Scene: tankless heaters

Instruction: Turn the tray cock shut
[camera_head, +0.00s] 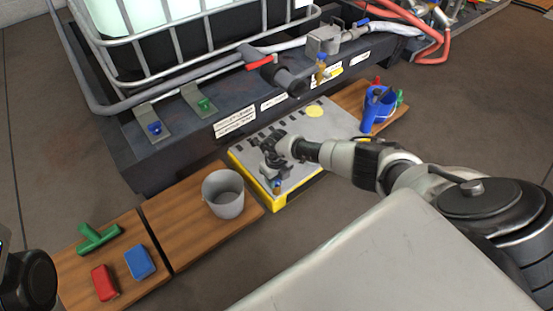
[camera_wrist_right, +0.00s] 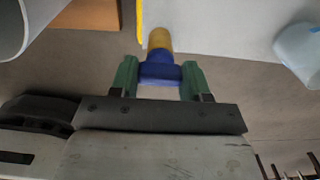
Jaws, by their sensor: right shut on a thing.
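The tray cock is a small brass cock with a blue handle at the near end of the yellow-edged grey tray (camera_head: 325,128). In the head view its brass part (camera_head: 276,189) shows just below my right gripper (camera_head: 273,179), which reaches down over it. In the right wrist view the blue handle (camera_wrist_right: 160,73) sits between the green fingertips of my right gripper (camera_wrist_right: 160,82), which is shut on it. The brass body (camera_wrist_right: 159,39) sticks out beyond the handle. Much of the cock is hidden by the gripper in the head view. My left gripper is not in view.
A grey bucket (camera_head: 224,194) stands on a wooden board left of the tray. A green T-shaped piece (camera_head: 98,238), a red block (camera_head: 104,282) and a blue block (camera_head: 140,262) lie farther left. A blue jug (camera_head: 376,112) stands right. A red-handled valve (camera_head: 270,66) overhangs the tray.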

